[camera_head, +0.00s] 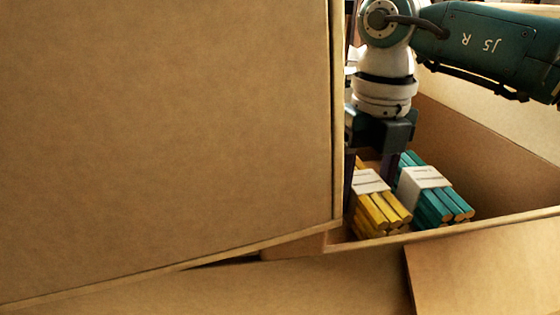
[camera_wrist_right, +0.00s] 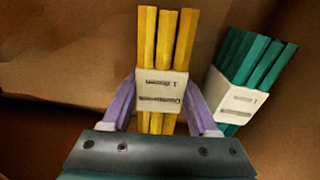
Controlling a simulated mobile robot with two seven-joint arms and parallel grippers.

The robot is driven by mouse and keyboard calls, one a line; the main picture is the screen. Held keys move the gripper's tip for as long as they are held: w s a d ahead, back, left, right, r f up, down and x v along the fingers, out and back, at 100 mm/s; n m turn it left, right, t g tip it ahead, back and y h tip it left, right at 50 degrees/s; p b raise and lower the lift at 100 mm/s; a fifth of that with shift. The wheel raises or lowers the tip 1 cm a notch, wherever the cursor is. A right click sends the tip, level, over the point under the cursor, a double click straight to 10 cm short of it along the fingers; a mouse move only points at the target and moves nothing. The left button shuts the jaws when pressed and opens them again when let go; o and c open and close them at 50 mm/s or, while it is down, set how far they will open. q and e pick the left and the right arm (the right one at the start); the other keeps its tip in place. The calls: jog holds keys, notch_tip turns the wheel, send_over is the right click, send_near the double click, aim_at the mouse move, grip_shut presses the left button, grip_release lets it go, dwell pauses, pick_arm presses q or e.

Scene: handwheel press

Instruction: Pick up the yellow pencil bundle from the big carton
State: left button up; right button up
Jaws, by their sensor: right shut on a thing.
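The yellow pencil bundle (camera_head: 381,209) with a white paper band lies inside the big carton (camera_head: 500,217), near its left side in the head view. My right gripper (camera_head: 368,172) reaches down into the carton and is shut on the bundle. In the right wrist view the two purple fingers of the gripper (camera_wrist_right: 160,108) sit on either side of the band of the yellow bundle (camera_wrist_right: 165,40). A carton flap hides part of the gripper in the head view. My left gripper is not in view.
A teal pencil bundle (camera_head: 436,196) with a white band lies just right of the yellow one, also in the wrist view (camera_wrist_right: 252,68). A large raised cardboard flap (camera_head: 170,120) fills the left of the head view. Another flap (camera_head: 485,270) folds outward at the front.

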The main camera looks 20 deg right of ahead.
grip_shut()
jog(key=shift+r, duration=0.1)
